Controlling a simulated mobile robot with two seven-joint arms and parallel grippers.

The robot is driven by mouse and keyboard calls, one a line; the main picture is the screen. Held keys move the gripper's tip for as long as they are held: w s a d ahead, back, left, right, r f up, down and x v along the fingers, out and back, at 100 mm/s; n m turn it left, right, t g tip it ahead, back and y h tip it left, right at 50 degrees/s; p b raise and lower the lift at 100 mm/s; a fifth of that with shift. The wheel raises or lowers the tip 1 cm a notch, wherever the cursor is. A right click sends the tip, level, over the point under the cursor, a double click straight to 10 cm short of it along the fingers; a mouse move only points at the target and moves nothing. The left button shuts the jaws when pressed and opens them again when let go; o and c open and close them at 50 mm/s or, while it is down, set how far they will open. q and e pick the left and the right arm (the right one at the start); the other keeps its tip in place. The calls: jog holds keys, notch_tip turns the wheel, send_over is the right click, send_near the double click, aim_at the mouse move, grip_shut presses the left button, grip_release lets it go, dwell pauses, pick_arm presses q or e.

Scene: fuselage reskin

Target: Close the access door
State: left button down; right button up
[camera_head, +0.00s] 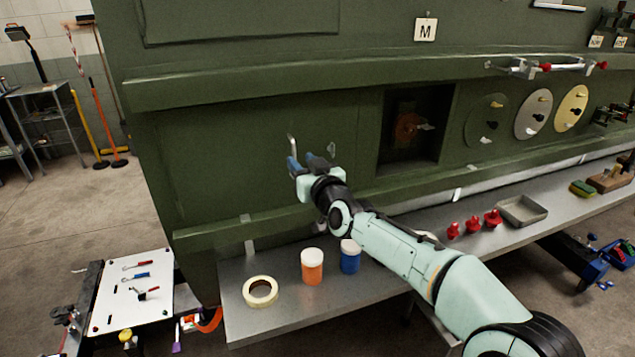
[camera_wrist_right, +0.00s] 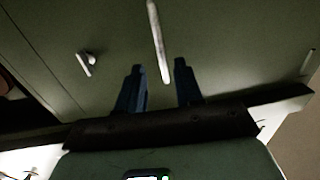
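The access opening (camera_head: 432,157) in the green fuselage side is uncovered, with an orange-red part (camera_head: 408,126) inside. A green panel (camera_head: 240,150) left of it appears to be the access door, swung aside; its outline is hard to tell. A pale bar handle (camera_head: 291,147) stands on this panel and shows in the right wrist view (camera_wrist_right: 157,38), beside a small pale latch (camera_wrist_right: 86,63). My right gripper (camera_head: 307,164) is at the panel with its blue fingers apart. In the right wrist view the gripper (camera_wrist_right: 160,88) is empty, with the bar ahead between its fingertips. My left gripper is out of view.
A grey shelf (camera_head: 255,320) below the panel holds a tape roll (camera_head: 248,300), an orange jar (camera_head: 312,272), a blue jar (camera_head: 350,262), red parts (camera_head: 472,224) and a tray (camera_head: 522,210). Round plates (camera_head: 532,105) hang right of the opening. A protruding ledge (camera_head: 300,75) runs above.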

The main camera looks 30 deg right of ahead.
jog(key=s+a+b, duration=0.1)
jog(key=s, duration=0.9)
jog(key=shift+a, duration=0.15)
